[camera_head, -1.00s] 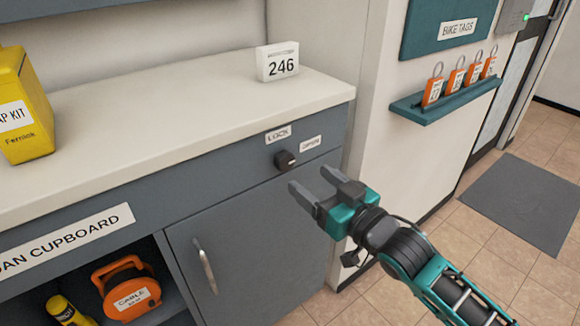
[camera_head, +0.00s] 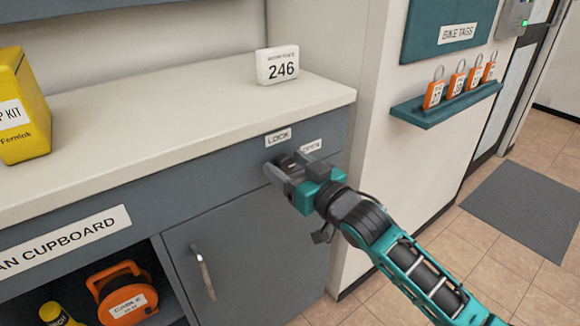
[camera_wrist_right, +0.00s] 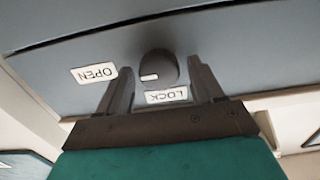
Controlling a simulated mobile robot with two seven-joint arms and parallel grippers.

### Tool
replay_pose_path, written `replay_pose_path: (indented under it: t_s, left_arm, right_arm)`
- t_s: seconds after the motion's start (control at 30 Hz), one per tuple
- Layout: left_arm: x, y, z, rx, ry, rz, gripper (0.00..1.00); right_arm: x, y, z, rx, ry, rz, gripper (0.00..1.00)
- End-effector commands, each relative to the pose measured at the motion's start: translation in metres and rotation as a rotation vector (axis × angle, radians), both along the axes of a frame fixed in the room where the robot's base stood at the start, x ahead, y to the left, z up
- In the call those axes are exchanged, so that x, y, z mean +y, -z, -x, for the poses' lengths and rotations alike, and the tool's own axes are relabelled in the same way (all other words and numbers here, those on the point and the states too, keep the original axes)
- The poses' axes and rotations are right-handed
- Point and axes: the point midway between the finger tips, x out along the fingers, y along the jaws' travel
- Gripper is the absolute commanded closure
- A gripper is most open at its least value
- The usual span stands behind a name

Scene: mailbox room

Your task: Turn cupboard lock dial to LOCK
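The dark round lock dial (camera_wrist_right: 158,66) is on the grey cupboard front below the counter. It also shows, partly hidden by my fingers, in the head view (camera_head: 285,161). In the wrist view, its white mark points left, toward the OPEN label (camera_wrist_right: 94,74). The LOCK label (camera_wrist_right: 167,96) is below the dial there; in the head view the LOCK label (camera_head: 278,138) is above it. My right gripper (camera_head: 283,166) is open, with one finger on each side of the dial; I cannot tell whether they touch it. My left gripper is not in view.
A white block marked 246 (camera_head: 277,65) stands on the pale counter (camera_head: 170,110). A yellow kit box (camera_head: 22,110) is at the left. The cupboard door handle (camera_head: 203,272) is below the dial. A teal shelf with orange padlocks (camera_head: 445,107) is at the right.

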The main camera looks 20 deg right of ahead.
Motion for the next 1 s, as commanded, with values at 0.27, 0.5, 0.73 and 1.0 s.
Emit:
replay_pose_path:
  t_s: [0.27,0.5,0.73,1.0]
  left_arm:
    - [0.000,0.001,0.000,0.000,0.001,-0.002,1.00]
    - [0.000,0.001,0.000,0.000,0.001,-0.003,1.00]
    - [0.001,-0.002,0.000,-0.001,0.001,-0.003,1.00]
    - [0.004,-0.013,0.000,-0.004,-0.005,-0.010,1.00]
  right_arm:
    - [0.000,0.000,0.000,0.000,0.000,0.000,0.61]
    - [0.000,0.000,0.000,0.000,0.000,0.000,0.84]
    - [0.000,-0.001,0.000,-0.006,0.000,0.018,0.84]
    - [0.001,-0.003,0.000,-0.048,-0.001,0.139,0.84]
